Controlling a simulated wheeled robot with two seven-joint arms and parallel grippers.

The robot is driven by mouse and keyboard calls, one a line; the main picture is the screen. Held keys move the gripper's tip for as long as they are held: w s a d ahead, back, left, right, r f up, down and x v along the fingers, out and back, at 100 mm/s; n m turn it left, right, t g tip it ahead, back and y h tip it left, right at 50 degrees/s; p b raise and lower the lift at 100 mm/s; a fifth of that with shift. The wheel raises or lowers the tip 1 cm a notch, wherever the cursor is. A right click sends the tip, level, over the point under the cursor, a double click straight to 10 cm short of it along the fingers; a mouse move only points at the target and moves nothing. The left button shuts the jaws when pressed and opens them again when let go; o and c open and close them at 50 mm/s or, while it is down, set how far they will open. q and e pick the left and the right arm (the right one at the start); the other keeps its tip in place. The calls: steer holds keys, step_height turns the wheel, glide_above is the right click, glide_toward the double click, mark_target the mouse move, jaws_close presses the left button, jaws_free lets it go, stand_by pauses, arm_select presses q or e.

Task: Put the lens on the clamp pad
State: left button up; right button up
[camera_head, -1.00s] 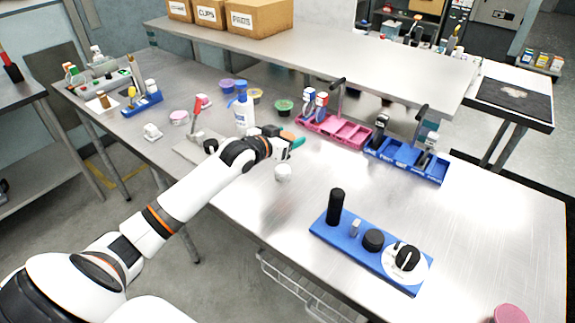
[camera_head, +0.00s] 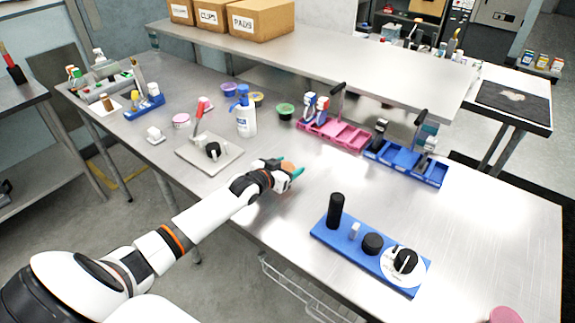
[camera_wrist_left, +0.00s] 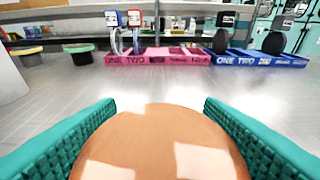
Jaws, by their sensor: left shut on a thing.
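My left gripper (camera_head: 291,170), with teal finger pads, is shut on a round, glossy orange-brown thing that I take for the lens (camera_wrist_left: 160,145). In the left wrist view it sits between the two pads, its lower part cut off by the frame. In the head view the lens shows as a small orange patch, over the table's front part. A grey plate with a red-handled clamp (camera_head: 197,124) stands to the left of the gripper. A black round piece on it, possibly the clamp pad (camera_head: 213,150), is clear of the gripper. My right gripper is not in view.
A white bottle with a blue top (camera_head: 244,115) stands behind the grey plate. A pink bin rack (camera_head: 340,135) and a blue bin rack (camera_head: 415,165) are at the back. A blue board (camera_head: 365,257) with black parts lies front right. The table between is clear.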

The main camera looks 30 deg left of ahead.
arm_select(q)
steer(key=shift+f, duration=0.1)
steer(key=shift+f, duration=0.1)
steer(key=shift+f, duration=0.15)
steer(key=o, duration=0.9)
steer(key=shift+o, duration=0.2)
